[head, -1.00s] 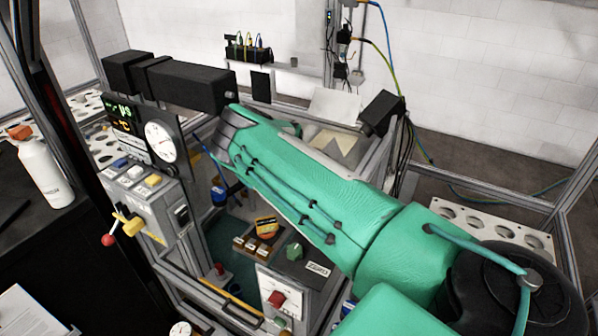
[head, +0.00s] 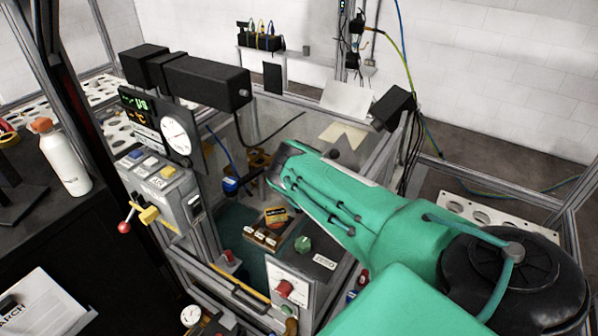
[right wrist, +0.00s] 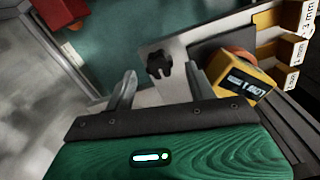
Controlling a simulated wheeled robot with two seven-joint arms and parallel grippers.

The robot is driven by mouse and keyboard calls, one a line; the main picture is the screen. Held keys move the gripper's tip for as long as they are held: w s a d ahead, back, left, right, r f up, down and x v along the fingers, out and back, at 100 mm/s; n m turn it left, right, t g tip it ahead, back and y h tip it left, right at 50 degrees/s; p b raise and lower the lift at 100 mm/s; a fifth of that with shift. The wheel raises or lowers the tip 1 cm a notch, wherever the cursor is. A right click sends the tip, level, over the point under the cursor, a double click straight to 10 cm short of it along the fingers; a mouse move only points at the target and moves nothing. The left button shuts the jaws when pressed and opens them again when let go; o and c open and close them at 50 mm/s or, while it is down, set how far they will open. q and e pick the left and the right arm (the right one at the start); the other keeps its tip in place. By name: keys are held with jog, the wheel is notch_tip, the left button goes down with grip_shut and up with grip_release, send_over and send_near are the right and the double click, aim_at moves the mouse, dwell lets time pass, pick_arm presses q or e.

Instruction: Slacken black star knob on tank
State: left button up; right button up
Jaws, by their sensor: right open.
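The black star knob (right wrist: 159,64) shows in the right wrist view, on a grey plate (right wrist: 178,50) at upper middle. My right gripper (right wrist: 161,72) is open. In that picture its two fingers stand on either side of the knob, with a gap to each. I cannot tell how far the knob lies beyond the fingertips. In the head view my right gripper (head: 272,178) points left into the framed cell, and I cannot make out the knob there. My left gripper is not in view.
A yellow device (right wrist: 241,84) sits just right of the right finger; it also shows in the head view (head: 276,214). Labelled wooden blocks (right wrist: 295,47) lie beyond it. A grey control box (head: 168,195) and dial gauge (head: 176,138) stand left of the arm.

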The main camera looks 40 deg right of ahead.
jog(key=shift+f, duration=0.9)
